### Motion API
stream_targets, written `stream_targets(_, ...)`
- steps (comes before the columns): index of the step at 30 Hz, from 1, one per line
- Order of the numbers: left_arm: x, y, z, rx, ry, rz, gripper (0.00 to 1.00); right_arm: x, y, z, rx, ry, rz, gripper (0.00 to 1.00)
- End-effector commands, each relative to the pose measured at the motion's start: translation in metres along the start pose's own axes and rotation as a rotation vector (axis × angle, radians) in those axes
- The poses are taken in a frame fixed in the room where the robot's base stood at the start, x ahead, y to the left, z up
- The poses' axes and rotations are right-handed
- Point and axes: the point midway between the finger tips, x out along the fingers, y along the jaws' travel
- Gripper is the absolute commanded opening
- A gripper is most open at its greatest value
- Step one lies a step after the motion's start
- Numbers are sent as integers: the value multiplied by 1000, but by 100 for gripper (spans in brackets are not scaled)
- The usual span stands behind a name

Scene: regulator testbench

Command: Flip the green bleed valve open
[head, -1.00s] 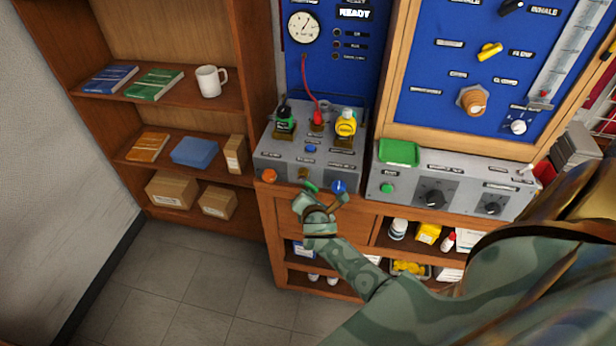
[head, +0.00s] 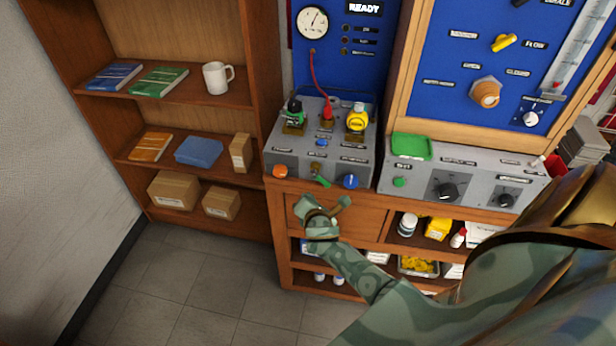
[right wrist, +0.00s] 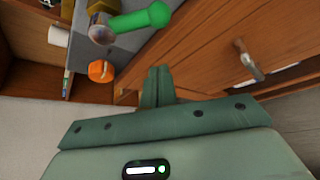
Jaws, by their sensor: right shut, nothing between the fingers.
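The green bleed valve is on the front of the grey test box (head: 270,164). Its green lever (head: 321,181) slants down and to the right from a brass body, between an orange knob and a blue knob. In the right wrist view the green lever (right wrist: 140,18) lies at the top, beyond the fingers and a little left of them. My right gripper (head: 310,202) is below the valve, in front of the wooden drawer. Its fingers (right wrist: 158,72) are shut and empty, apart from the lever. My left gripper is not in view.
The orange knob (head: 280,171) and blue knob (head: 351,181) sit close on either side of the valve. The drawer (head: 370,222) is below. A grey panel (head: 420,178) with dials stands right. A shelf (head: 110,92) stands left, with open floor before it.

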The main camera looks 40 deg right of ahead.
Motion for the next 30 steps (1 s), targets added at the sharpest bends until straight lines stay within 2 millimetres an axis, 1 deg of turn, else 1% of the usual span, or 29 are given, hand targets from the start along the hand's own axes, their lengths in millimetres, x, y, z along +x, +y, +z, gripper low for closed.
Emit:
stream_targets(1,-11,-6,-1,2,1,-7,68,-16,3,2,2,5,1,0)
stream_targets(4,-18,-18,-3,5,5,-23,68,-38,5,3,2,3,1,0)
stream_targets(6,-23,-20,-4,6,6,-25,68,-52,4,4,1,3,1,0)
stream_targets(8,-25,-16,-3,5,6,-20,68,-63,3,3,0,3,0,0)
stream_targets(12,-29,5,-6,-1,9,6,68,-84,3,2,2,3,1,0)
stream_targets(14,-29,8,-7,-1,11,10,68,-89,3,2,1,3,1,0)
stream_targets(18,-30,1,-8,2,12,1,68,-96,3,2,1,2,1,0)
stream_targets(21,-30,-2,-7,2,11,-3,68,-97,2,2,1,2,1,0)
stream_targets(30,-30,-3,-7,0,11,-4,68,-96,3,2,1,2,1,0)
